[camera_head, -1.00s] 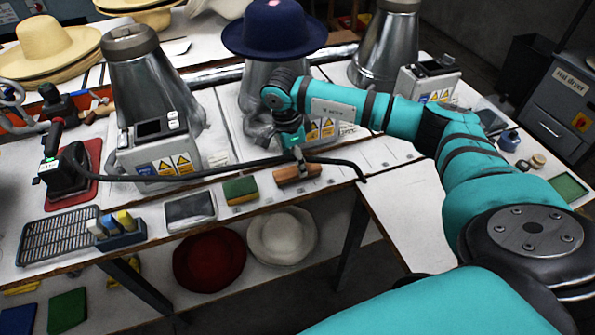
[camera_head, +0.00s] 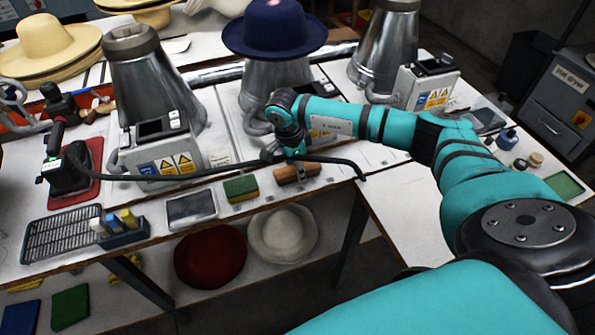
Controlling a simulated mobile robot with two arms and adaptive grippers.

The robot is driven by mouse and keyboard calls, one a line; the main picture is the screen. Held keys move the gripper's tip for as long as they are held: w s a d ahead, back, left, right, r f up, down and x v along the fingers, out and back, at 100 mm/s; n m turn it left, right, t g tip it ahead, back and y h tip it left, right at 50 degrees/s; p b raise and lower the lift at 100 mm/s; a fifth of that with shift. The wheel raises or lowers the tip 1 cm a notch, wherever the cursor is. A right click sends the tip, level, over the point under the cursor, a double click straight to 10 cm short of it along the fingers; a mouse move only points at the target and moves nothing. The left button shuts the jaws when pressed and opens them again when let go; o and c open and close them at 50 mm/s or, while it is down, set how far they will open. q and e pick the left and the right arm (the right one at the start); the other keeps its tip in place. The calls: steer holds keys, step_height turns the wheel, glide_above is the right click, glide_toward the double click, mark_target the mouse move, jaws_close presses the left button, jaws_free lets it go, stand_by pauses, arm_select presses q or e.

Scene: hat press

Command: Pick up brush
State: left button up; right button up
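The brush, a brown wooden block (camera_head: 297,173), lies near the front edge of the workbench, right of a green and yellow sponge. My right gripper (camera_head: 284,156) is above it and slightly left, pointing down, with a black hose crossing the same spot in the picture. The fingers are small and dark, so whether they are open or touch the brush is unclear. The brush seems to rest on the bench. My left gripper is not in view.
The sponge (camera_head: 241,189) and a grey tray (camera_head: 191,209) lie left of the brush. The black hose (camera_head: 335,162) runs along the bench. A control box and a blue hat (camera_head: 275,32) on a metal form stand behind. White bench top (camera_head: 405,205) is free at the right.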

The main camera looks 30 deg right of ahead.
steer(key=shift+c, duration=0.5)
steer(key=shift+r, duration=0.1)
steer(key=shift+r, duration=0.55)
step_height(320, 180, up, 2)
steer(key=shift+w+r+b, duration=0.1)
steer(key=shift+b, duration=0.55)
steer(key=s+a+b, duration=0.1)
steer(key=s+a, duration=0.3)
steer(key=s, duration=0.3)
steer(key=s+a+r+b, duration=0.1)
steer(key=s+a, duration=0.3)
steer(key=s, duration=0.2)
steer(key=shift+s+a+r+b, duration=0.25)
steer(key=shift+s+r+b, duration=0.05)
steer(key=shift+s+b, duration=0.1)
